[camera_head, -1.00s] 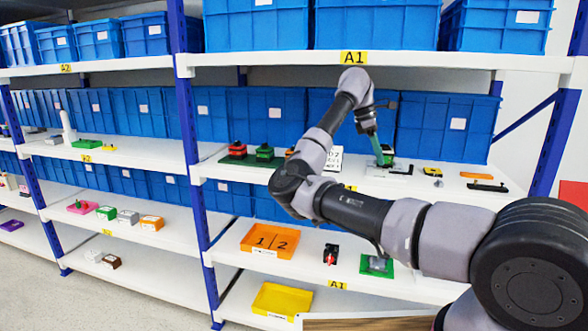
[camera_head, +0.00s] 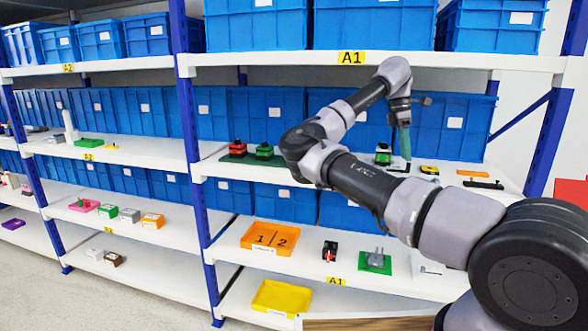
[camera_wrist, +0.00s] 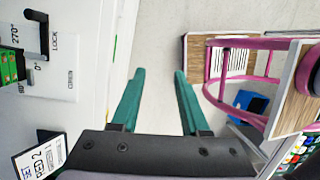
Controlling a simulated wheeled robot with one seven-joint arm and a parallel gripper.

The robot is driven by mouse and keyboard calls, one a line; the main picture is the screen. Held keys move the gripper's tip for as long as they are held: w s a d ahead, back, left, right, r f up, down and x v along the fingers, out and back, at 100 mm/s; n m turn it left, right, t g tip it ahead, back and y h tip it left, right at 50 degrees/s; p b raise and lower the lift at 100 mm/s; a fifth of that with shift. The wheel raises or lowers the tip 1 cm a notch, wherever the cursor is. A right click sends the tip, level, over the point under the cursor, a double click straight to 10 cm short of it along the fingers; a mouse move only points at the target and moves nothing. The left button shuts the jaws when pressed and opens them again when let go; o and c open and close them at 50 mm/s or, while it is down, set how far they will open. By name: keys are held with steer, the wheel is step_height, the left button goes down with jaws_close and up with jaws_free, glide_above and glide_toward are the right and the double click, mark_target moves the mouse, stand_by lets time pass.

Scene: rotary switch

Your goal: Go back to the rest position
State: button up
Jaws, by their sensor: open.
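My gripper (camera_head: 404,156) hangs at the right of the middle shelf, fingers pointing down. In the wrist view, its two green fingers (camera_wrist: 159,72) are apart with nothing between them. A green and black switch device (camera_head: 383,154) stands on the shelf just left of my gripper, apart from it. In the wrist view, a white plate (camera_wrist: 62,75) with a black lever (camera_wrist: 38,35) and the marks LOCK, 270° and 0° shows at the left, clear of the fingers. Part of it is cut off by the frame edge.
The A1 rack has blue bins above and behind. A yellow and black item (camera_head: 430,170) lies right of my gripper. Below are an orange tray (camera_head: 290,238), a green plate (camera_head: 366,263) and a yellow tray (camera_head: 281,298). A pink-framed stool (camera_wrist: 240,75) shows in the wrist view.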

steer(key=s+d+n+y, duration=0.75)
steer(key=s+n, duration=0.35)
steer(key=s, duration=0.2)
steer(key=s+a+r+m+t+h, duration=0.1)
steer(key=s+a+r+m+t, duration=0.3)
steer(key=m, duration=1.2)
steer(key=s+a+r+m+t+h, duration=0.2)
steer(key=s+a+r+m+t, duration=0.2)
steer(key=s+a+r+m, duration=0.8)
steer(key=shift+s+a+r+m+t, duration=0.2)
steer(key=shift+s+r+m+t, duration=0.1)
steer(key=shift+m, duration=1.8)
